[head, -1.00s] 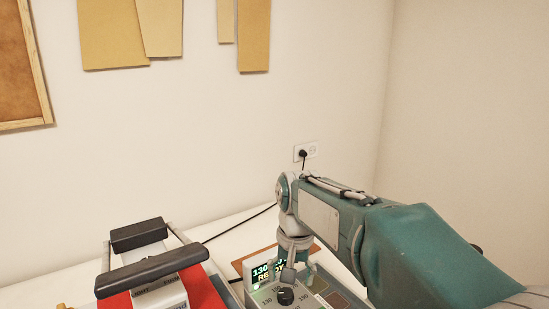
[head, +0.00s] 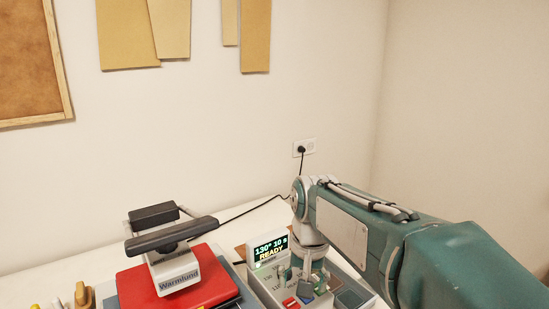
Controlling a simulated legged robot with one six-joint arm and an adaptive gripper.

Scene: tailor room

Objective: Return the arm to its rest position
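My arm reaches in from the right in the head view, bent down at its wrist over a control box (head: 262,283). My gripper (head: 305,290) points down just above or at the box's front controls. Its fingers are small and partly overlap the box, so I cannot tell whether they touch it or how far they are apart. The box's display (head: 270,252) reads 130° 10 s READY.
A red heat press (head: 185,285) marked Warmlund, with a dark handle, stands left of the box on the white table (head: 80,258). A black cable runs to a wall socket (head: 304,147). Wooden-looking knobs (head: 80,296) sit at the lower left. Paper patterns (head: 127,35) and a corkboard (head: 28,65) hang above.

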